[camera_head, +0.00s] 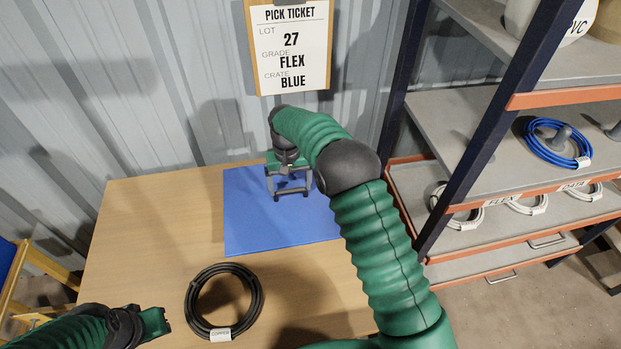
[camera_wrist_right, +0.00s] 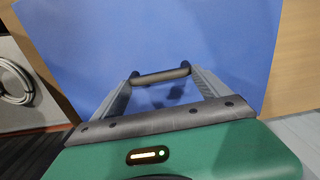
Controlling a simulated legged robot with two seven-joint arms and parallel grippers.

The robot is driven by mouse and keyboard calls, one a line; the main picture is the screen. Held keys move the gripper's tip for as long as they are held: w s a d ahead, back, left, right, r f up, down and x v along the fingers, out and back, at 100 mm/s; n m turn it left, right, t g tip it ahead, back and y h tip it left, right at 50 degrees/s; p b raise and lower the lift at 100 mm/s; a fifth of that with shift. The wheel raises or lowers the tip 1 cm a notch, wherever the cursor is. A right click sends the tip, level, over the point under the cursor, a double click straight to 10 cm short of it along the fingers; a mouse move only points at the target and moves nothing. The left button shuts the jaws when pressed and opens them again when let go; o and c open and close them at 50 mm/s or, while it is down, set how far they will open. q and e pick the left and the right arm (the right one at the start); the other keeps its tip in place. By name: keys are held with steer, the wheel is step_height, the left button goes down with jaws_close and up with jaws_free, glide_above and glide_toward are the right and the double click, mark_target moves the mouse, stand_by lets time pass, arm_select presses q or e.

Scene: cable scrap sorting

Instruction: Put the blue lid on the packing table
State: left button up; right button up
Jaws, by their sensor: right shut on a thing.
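The blue lid (camera_head: 255,228) is a flat blue sheet over the back middle of the wooden packing table (camera_head: 140,235). It fills most of the right wrist view (camera_wrist_right: 240,45). My right gripper (camera_head: 290,192) is over the lid's upper part, shut on its dark bar-like handle, which shows between the fingers in the right wrist view (camera_wrist_right: 160,75). I cannot tell whether the lid touches the tabletop or hangs just above it. My right arm hides the lid's right side. My left gripper (camera_head: 160,323) is low at the left, apart from the lid; its jaw opening is unclear.
A black cable coil (camera_head: 224,302) with a white tag lies on the table in front of the lid. A shelf rack (camera_head: 470,150) with blue and white coils stands right. A pick ticket (camera_head: 290,48) hangs on the wall. A yellow frame (camera_head: 38,268) stands left.

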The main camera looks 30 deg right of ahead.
steer(key=d, duration=0.3)
steer(key=w+d+p, duration=0.1)
steer(key=d, duration=0.2)
steer(key=w+d, duration=0.1)
steer(key=d, duration=0.2)
steer(key=shift+w+d+f, duration=0.1)
steer(key=shift+w+f, duration=0.15)
steer(key=shift+f, duration=0.05)
steer(key=shift+d+f, duration=0.15)
steer(key=shift+d, duration=0.1)
step_height(320, 180, down, 3)
steer(key=shift+f+p, duration=0.1)
steer(key=shift+p, duration=0.6)
steer(key=shift+f, duration=0.1)
steer(key=o, duration=1.9)
